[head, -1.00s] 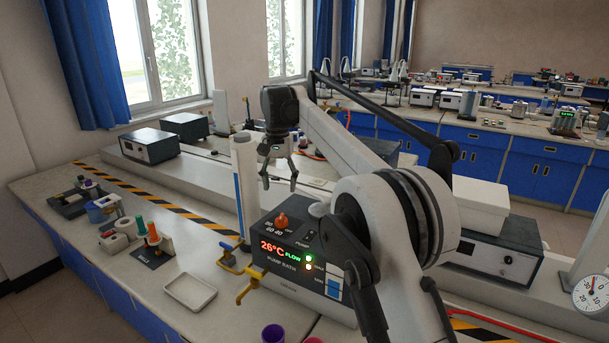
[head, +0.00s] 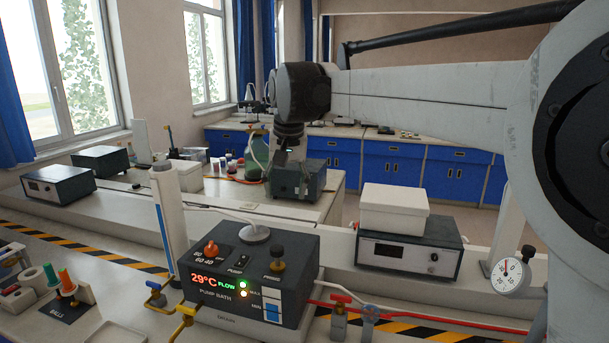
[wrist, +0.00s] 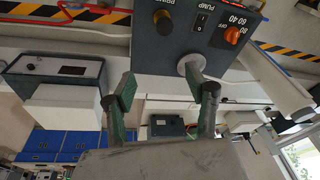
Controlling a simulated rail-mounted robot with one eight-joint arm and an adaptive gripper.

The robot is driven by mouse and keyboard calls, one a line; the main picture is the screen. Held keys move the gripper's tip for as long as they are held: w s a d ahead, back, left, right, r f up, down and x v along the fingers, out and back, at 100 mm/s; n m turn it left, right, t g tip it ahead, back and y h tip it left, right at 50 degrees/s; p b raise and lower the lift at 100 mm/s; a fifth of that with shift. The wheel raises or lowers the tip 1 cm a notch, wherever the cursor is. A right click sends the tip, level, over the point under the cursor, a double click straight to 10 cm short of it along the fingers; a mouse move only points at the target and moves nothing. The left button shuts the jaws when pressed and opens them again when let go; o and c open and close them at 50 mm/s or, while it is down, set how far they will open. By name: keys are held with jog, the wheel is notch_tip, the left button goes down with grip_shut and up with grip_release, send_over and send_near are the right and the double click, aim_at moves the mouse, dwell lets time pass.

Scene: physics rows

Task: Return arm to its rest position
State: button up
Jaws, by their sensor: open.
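My arm (head: 430,90) reaches in from the right of the head view, across the bench. My gripper (head: 289,178) hangs fingers down behind and above the pump bath (head: 215,306), in front of a dark box in the picture. In the wrist view my gripper (wrist: 166,86) shows two fingers with green pads, spread apart with nothing between them. The pump bath (wrist: 165,55) is at the top of that view, with its round grey lid knob beyond the fingers. Its display reads 29°C FLOW in the head view.
A white box on a dark instrument (head: 405,245) stands right of the bath. A tall blue-white column (head: 170,225) stands at its left. A dial gauge (head: 510,277) is at right.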

jog(key=s+d+f+t+b, duration=0.1)
jog(key=s+d+f, duration=0.1)
jog(key=s+d, duration=0.6)
jog(key=s+d+f+t+b, duration=0.1)
jog(key=s+d+f, duration=0.1)
jog(key=s+d, duration=0.6)
jog(key=s+d+f+t, duration=0.1)
jog(key=s+d+f, duration=0.3)
jog(key=s+f, duration=0.3)
jog(key=s+d+f+t+h+b, duration=0.1)
jog(key=s+d+f, duration=0.3)
jog(key=s, duration=0.5)
notch_tip(320, 180, down, 3)
jog(key=shift+s+d+r+m+t, duration=0.15)
jog(key=shift+s+d+m+t, duration=0.15)
jog(key=shift+m, duration=0.1)
